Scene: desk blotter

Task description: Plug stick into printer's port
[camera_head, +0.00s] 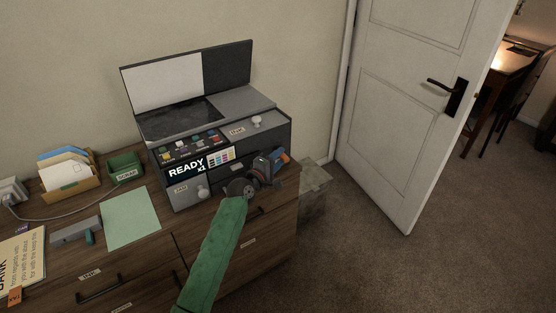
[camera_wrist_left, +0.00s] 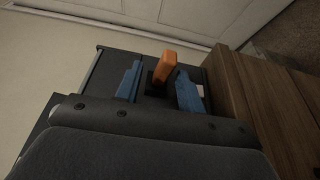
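The printer (camera_head: 190,188) stands on the wooden desk with its lid up and its display reading "READY x1". My left gripper (camera_head: 276,158), on a green-sleeved arm, is at the printer's right front corner. An orange stick (camera_head: 285,157) shows at its fingertips. In the left wrist view the stick (camera_wrist_left: 166,66) lies between the two blue-padded fingers (camera_wrist_left: 159,86), which stand apart with gaps beside it. A dark part is at the stick's near end. The port is hidden, and I cannot tell if the stick is in it. My right gripper is out of view.
A green sheet (camera_head: 131,217), a grey tool (camera_head: 75,230), a small green box (camera_head: 125,168) and a card holder (camera_head: 69,180) lie left of the printer. A grey bin (camera_head: 311,196) stands on the floor by the desk's right end. An open door (camera_head: 405,110) is beyond.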

